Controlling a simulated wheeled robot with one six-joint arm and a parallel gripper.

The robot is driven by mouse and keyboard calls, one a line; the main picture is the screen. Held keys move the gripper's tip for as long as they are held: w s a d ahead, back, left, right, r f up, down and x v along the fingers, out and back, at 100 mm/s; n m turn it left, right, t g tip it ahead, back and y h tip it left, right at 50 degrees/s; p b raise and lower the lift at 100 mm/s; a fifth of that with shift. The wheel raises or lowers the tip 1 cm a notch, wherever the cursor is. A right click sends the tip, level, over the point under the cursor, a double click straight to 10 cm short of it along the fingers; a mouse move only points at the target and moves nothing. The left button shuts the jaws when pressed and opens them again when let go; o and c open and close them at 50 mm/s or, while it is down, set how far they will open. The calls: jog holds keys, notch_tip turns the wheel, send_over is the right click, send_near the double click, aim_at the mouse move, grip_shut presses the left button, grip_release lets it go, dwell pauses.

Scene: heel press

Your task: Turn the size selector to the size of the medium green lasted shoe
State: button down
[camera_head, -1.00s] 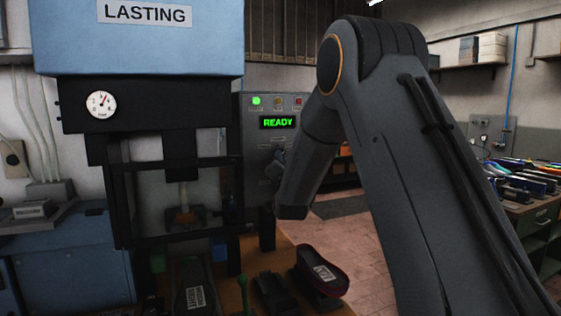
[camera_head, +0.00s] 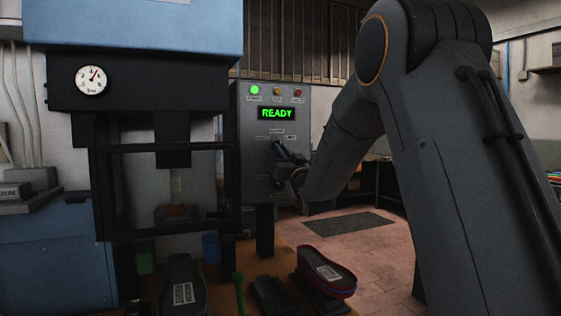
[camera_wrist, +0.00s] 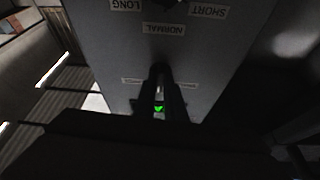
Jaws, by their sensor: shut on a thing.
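The grey control panel (camera_head: 297,117) stands behind and right of the press. My gripper (camera_wrist: 160,85) is at the panel face in the wrist view, its dark fingers shut on the size selector (camera_wrist: 160,70). The fingers hide most of the knob, so its pointer cannot be read. Small labels (camera_wrist: 132,80) beside it are too blurred to read. No shoe that is clearly green shows; a dark shoe form (camera_head: 181,287) with a white label sits on the bench.
A second selector area (camera_wrist: 163,29), labelled LONG, NORMAL and SHORT, shows upside down in the wrist view. The press (camera_head: 165,95) stands left of the panel. Open floor (camera_head: 385,255) lies right.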

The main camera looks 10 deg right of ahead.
jog(key=shift+n+y+b, duration=0.3)
jog(key=shift+n+b, duration=0.1)
jog(key=shift+n, duration=0.3)
jog(key=c, duration=1.8)
grip_release()
jog(key=shift+s, duration=0.1)
jog(key=b+v, duration=0.2)
jog(key=v, duration=0.5)
jog(key=shift+s+d+f, duration=0.1)
jog(key=shift+s+f, duration=0.05)
jog(key=shift+s, duration=0.15)
